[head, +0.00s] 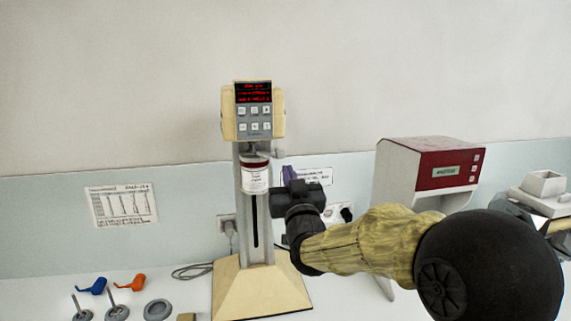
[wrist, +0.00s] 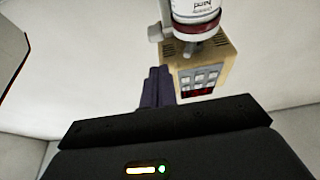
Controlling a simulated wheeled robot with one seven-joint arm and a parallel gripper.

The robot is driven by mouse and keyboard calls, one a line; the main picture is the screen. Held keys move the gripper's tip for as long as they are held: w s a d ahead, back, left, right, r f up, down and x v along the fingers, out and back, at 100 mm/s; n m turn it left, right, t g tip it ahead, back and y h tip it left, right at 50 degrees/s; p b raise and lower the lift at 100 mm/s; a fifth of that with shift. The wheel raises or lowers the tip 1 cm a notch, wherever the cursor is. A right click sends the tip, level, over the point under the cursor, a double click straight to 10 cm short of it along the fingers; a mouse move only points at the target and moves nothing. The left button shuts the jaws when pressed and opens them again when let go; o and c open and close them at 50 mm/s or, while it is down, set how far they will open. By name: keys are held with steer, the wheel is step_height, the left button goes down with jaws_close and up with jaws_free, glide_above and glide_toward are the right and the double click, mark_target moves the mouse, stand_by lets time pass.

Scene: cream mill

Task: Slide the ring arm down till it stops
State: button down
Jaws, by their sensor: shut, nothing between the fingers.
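A cream overhead mixer (head: 252,120) with a red lit display stands on a grey column with a dark vertical slot. A white jar with a dark red top (head: 255,180) is held at the column just under the mixer head. A small grey knob (head: 279,154) sticks out right of the jar's top, seemingly part of the ring arm, whose ring is mostly hidden. In the wrist view the jar (wrist: 195,8) and knob (wrist: 160,32) show at the top. My gripper (head: 289,174), with purple fingers, is shut and empty, right of the jar; in the wrist view its fingertips (wrist: 158,72) appear apart from the knob.
A red and white instrument (head: 425,168) stands to the right behind my arm. Blue and orange small parts (head: 125,284) and grey discs lie at the front left. A socket (head: 228,223) with a cable is behind the stand. A chart (head: 122,205) hangs at left.

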mark_target(282, 152)
steer(key=p+x, duration=0.4)
steer(key=x, duration=0.5)
steer(key=shift+w+p, duration=0.1)
steer(key=shift+p, duration=0.2)
steer(key=shift+a, duration=0.1)
steer(key=shift+f, duration=0.1)
step_height(282, 152, down, 6)
steer(key=b, duration=0.8)
